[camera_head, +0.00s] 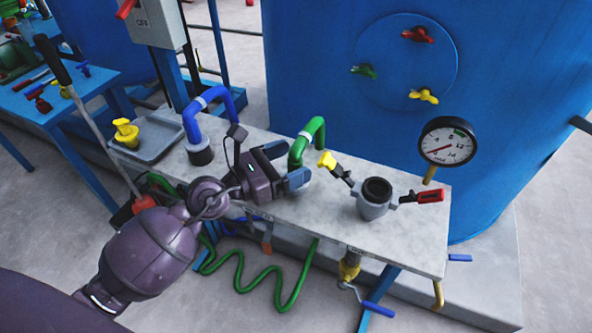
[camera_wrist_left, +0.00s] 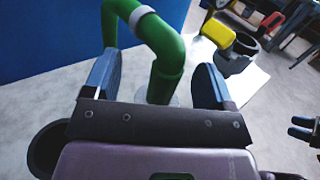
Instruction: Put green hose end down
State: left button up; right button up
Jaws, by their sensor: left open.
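The green hose end (camera_head: 318,130) is a bent green pipe standing at the back edge of the grey worktable (camera_head: 330,215). In the left wrist view the hose end (camera_wrist_left: 165,65) carries a pale ring, and its lower part is between my fingers. My left gripper (camera_head: 286,164) is open around it, with a finger on each side. The left wrist view shows a gap beside each finger of the left gripper (camera_wrist_left: 155,85). The pipe's foot is partly hidden by the gripper. A dark pronged shape at that view's right edge may be my right gripper (camera_wrist_left: 300,127); its jaws are unclear.
A blue hose end (camera_head: 215,98) stands to the left. A grey cup fitting (camera_head: 372,205) with yellow and red handles stands to the right. A gauge (camera_head: 447,142) and a blue tank (camera_head: 350,100) are behind. A tray (camera_head: 150,145) is at the left end.

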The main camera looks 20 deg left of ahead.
pick_arm(q)
jog(key=shift+w+d, duration=0.2)
pick_arm(e)
jog(key=shift+w+r, duration=0.15)
jog(key=shift+w, duration=0.1)
pick_arm(q)
jog(key=shift+c, duration=0.2)
pick_arm(e)
jog(key=shift+a, duration=0.1)
pick_arm(q)
grip_shut()
pick_arm(e)
jog(key=shift+s, duration=0.3)
